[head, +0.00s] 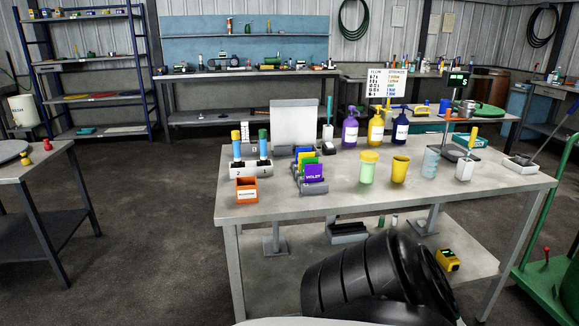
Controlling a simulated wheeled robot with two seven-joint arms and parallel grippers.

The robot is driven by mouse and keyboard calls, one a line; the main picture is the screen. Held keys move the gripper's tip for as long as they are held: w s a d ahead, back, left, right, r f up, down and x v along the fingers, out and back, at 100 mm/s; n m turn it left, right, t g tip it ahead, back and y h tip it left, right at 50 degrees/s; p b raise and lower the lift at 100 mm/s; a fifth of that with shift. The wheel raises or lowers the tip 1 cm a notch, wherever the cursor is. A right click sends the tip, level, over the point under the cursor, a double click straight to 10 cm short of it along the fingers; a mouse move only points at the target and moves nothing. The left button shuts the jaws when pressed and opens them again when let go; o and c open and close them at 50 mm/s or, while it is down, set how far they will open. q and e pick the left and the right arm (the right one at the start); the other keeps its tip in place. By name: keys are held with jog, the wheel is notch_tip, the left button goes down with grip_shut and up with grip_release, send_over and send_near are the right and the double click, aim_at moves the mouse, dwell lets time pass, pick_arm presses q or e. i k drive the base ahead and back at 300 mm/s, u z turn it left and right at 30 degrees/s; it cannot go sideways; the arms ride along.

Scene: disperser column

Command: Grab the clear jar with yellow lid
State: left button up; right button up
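The clear jar with yellow lid (368,170) stands upright on the light grey table, right of the middle. Its body looks pale green and see-through, and its lid is yellow. A yellow cup (400,169) stands just to its right, with a small gap between. Neither of my grippers shows in the head view. A black ribbed arm part of mine is at the bottom, in front of the table and below the jar.
Purple, yellow and dark blue pump bottles (376,127) stand behind the jar. Coloured cards in a holder (313,174) are to its left, and a clear cup (431,161) is further right. The tabletop (340,202) is bare in front of the jar.

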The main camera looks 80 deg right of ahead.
aim_at(367, 169)
jog(key=z, duration=0.7)
jog(key=i, duration=1.25)
jog(key=z, duration=1.2)
